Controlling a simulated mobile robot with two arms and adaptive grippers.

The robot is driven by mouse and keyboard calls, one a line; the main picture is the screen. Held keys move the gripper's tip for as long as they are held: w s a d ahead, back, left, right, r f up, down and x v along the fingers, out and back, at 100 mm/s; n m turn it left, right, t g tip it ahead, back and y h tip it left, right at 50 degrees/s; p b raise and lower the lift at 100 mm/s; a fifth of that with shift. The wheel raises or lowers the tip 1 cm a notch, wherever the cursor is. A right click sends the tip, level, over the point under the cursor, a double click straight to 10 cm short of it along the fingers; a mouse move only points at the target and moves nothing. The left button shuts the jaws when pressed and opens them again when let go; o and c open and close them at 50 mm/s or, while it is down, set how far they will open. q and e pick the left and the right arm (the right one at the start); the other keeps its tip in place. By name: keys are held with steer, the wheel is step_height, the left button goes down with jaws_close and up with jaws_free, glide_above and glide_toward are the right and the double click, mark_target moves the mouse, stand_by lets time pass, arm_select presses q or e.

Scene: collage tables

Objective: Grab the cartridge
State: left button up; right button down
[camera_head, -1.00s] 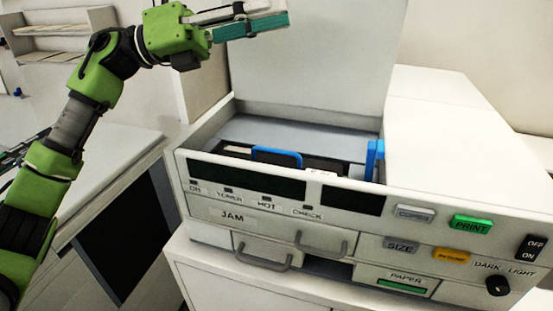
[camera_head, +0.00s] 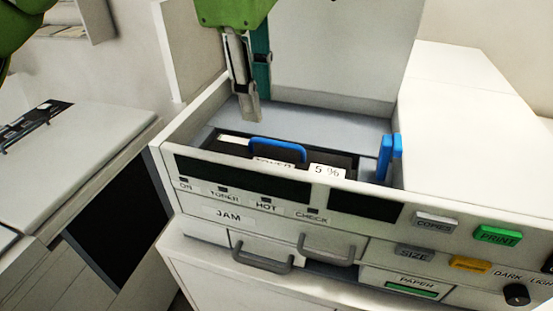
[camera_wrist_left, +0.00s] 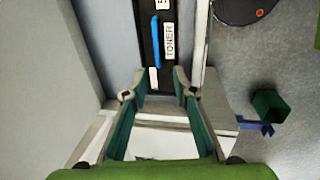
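The toner cartridge (camera_head: 315,161) is a black block with a blue handle (camera_head: 277,148) and white labels, lying in the open top of the copier (camera_head: 235,203). In the left wrist view the cartridge (camera_wrist_left: 148,52) runs up from between the fingertips, its label reading TONER. My left gripper (camera_head: 258,106) points down over the copier's opening, behind and left of the handle. In the left wrist view its fingers (camera_wrist_left: 160,80) are apart with nothing held between them. My right gripper is not in view.
The copier's raised lid (camera_head: 333,50) stands behind the opening. A blue lever (camera_head: 390,156) is at the opening's right end. A light table (camera_head: 80,150) stands to the left. The wrist view shows a dark green bin (camera_wrist_left: 270,105) on the floor.

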mark_target(263, 140)
arm_select(q)
steer(key=f, duration=0.2)
steer(key=w+f, duration=0.1)
steer(key=shift+d+f, duration=0.15)
steer(key=shift+f, duration=0.2)
steer(key=shift+f+p, duration=0.45)
steer(key=shift+p, duration=0.05)
steer(key=f, duration=0.1)
steer(key=w+f+p, duration=0.1)
steer(key=f, duration=0.1)
steer(key=shift+w+f+p, duration=0.1)
steer(key=shift+f+p, duration=0.15)
steer(key=shift+p, duration=0.05)
steer(key=shift+w+f, duration=0.15)
steer(key=shift+f, duration=0.3)
steer(key=shift+d, duration=0.1)
steer(key=shift+c, duration=0.4)
jaws_close()
steer(key=shift+r, duration=0.1)
